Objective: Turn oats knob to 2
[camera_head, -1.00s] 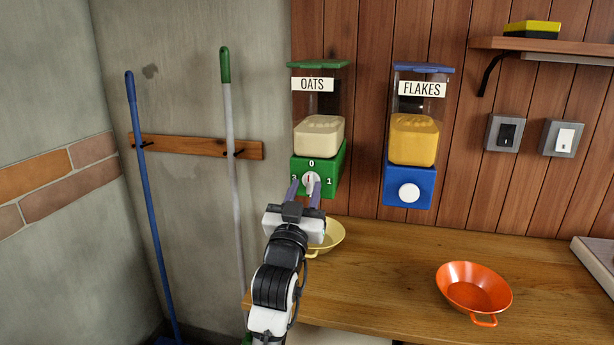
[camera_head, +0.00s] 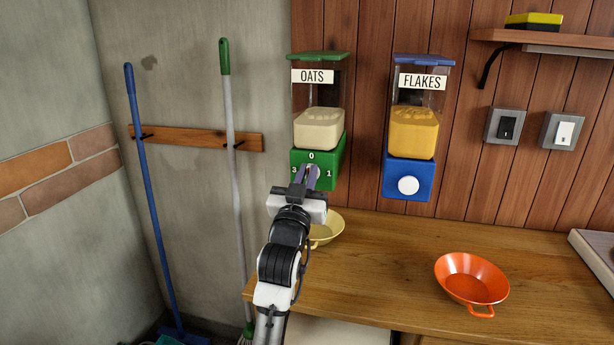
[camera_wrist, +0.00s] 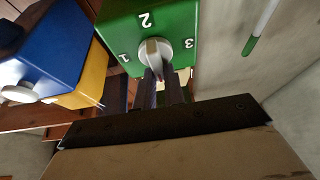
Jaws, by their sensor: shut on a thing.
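The oats dispenser (camera_head: 319,130) hangs on the wood wall, with a green base (camera_head: 330,160) marked 0 on top, 1 right and 3 left. In the wrist view the base is upside down, and 1, 2 and 3 show around its white knob (camera_wrist: 154,47). My gripper (camera_head: 312,172) is shut on the knob's ridge, with its fingers reaching up to it in the wrist view (camera_wrist: 163,78). The ridge runs roughly along the 0–2 line. My fingers cover most of the knob in the head view, and I cannot tell which number it points to.
The flakes dispenser (camera_head: 412,130) with its blue base hangs to the right. A yellow bowl (camera_head: 328,230) sits below the oats dispenser, and an orange pan (camera_head: 470,280) is further right on the counter (camera_head: 380,270).

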